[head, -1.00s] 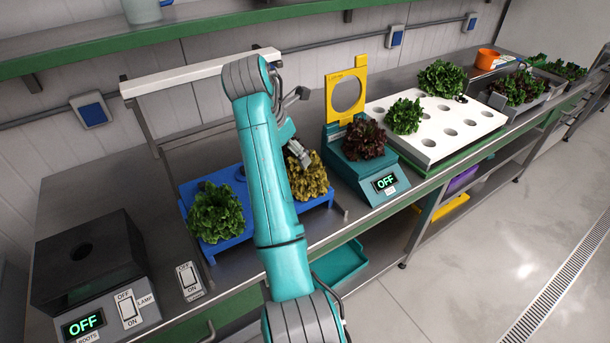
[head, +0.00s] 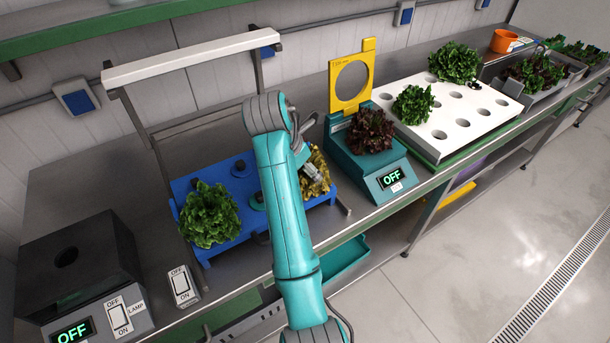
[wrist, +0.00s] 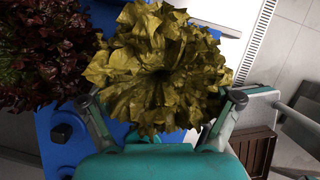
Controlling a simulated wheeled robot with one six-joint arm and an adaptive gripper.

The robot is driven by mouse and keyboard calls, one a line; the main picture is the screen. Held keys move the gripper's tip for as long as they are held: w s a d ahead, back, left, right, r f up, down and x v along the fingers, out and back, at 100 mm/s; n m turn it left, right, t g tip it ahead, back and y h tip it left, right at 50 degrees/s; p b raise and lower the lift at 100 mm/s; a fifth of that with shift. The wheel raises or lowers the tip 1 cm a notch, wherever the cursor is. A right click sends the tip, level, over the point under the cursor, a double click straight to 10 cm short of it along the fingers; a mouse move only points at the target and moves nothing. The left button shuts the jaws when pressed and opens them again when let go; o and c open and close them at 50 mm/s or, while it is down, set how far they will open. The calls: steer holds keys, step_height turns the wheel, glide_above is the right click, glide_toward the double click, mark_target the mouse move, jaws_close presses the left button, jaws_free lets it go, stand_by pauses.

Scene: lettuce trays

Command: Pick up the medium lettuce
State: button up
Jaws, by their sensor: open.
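The pictures do not label which lettuce is the medium one. A yellow-green lettuce (head: 320,168) stands at the right end of the blue tray (head: 183,188), partly hidden behind my arm. My gripper (head: 311,172) is at this lettuce. In the wrist view my open gripper (wrist: 160,100) has one finger on each side of the yellow-green lettuce (wrist: 155,65); contact cannot be told. A green lettuce (head: 208,214) sits at the tray's left end. A dark red lettuce (head: 370,130) sits on the teal scale (head: 358,170).
A white board (head: 455,125) with holes carries two green lettuces. A white bar on a stand (head: 190,60) rises behind the tray. More lettuces fill a grey tray (head: 540,108) at the far right.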

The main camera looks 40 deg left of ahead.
steer(key=c, duration=1.3)
